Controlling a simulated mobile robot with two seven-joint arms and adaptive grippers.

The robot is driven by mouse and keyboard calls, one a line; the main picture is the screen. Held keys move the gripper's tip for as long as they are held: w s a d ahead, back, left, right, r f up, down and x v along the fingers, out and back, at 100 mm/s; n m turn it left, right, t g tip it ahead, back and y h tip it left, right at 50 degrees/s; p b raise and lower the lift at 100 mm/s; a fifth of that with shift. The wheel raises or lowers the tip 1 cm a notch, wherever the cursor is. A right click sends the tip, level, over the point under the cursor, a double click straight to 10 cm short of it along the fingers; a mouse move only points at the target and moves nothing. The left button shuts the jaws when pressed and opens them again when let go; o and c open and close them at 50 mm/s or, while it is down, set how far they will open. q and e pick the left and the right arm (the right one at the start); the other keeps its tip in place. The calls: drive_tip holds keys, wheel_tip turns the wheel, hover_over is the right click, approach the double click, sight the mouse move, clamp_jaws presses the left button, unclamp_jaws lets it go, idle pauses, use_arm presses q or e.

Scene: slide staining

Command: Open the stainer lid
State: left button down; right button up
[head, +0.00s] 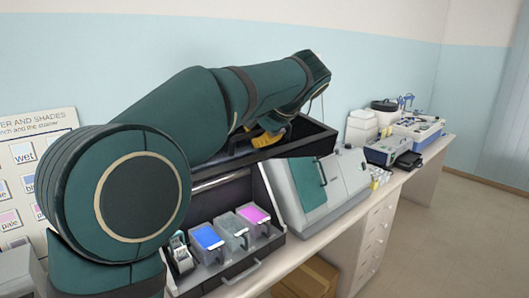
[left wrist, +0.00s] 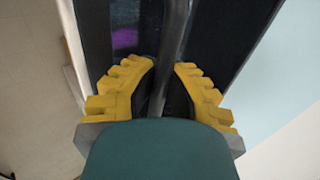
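The stainer is a dark box on the bench with a grey-green control panel (head: 318,188) at its right. Its dark lid (head: 310,134) appears raised, with a dark opening (head: 225,190) below its front edge. My left arm reaches over the stainer from the left. The yellow fingers of my left gripper (head: 268,137) are at the lid, partly hidden by the arm. In the left wrist view, the left gripper (left wrist: 166,68) closes around a dark bar, the lid handle (left wrist: 174,30), with a finger on each side. My right gripper is out of view.
A front tray with a blue-topped dish (head: 208,238), a grey one and a pink-topped one (head: 253,214) projects below the stainer opening. White containers (head: 361,128) and a blue-edged tray (head: 418,130) stand farther right. A poster hangs at left.

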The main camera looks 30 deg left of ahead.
use_arm(q)
drive_tip(key=shift+w+a+r+h, duration=0.1)
drive_tip(key=shift+r+h, duration=0.05)
drive_tip(key=shift+r, duration=0.3)
drive_tip(key=shift+w+a+r+h, duration=0.1)
drive_tip(key=shift+r+h, duration=0.05)
drive_tip(key=shift+r, duration=0.25)
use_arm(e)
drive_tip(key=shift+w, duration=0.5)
use_arm(q)
drive_tip(key=c, duration=1)
unclamp_jaws()
drive_tip(key=shift+d, duration=0.2)
drive_tip(key=shift+a, duration=0.1)
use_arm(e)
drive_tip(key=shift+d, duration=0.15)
use_arm(q)
drive_tip(key=v, duration=1.2)
